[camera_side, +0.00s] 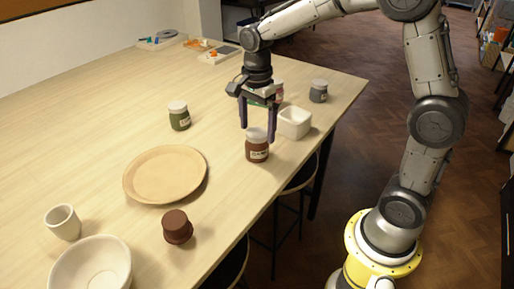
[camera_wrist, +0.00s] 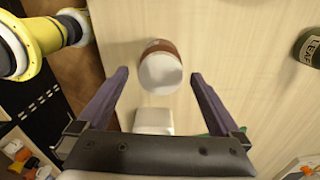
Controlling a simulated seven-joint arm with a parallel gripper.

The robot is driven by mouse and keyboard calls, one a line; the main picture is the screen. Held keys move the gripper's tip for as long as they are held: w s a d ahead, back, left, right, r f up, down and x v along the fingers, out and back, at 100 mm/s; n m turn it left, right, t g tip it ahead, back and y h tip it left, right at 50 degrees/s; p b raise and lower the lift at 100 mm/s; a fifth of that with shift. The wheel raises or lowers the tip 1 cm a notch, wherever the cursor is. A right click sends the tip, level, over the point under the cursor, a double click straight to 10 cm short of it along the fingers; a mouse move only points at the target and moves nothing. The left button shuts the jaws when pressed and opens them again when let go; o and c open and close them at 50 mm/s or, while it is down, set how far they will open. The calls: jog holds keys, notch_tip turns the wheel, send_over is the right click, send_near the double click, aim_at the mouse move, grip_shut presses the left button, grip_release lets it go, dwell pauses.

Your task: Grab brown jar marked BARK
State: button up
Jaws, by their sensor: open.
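A brown jar (camera_side: 257,150) with a white lid and a pale label stands upright on the table near its right edge; the label is too small to read in the side view. In the wrist view the brown jar (camera_wrist: 159,47) is seen mostly from above, its white lid foremost and its label hidden. My gripper (camera_side: 257,133) is open above the jar and points down. In the wrist view my gripper (camera_wrist: 160,74) has one finger on each side of the lid, with gaps on both sides.
A white square container (camera_side: 294,123) stands close behind the brown jar. A green jar (camera_side: 179,116), labelled LEAF in the wrist view (camera_wrist: 309,47), stands to the left. A grey jar (camera_side: 318,92), a plate (camera_side: 165,175) and a dark brown lidded pot (camera_side: 177,227) are also on the table.

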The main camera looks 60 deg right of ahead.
aim_at(256, 143)
jog(key=shift+f, duration=2.95)
jog(key=shift+c, duration=0.3)
jog(key=shift+w, duration=0.1)
jog(key=c, duration=1.5)
jog(key=shift+r, duration=0.2)
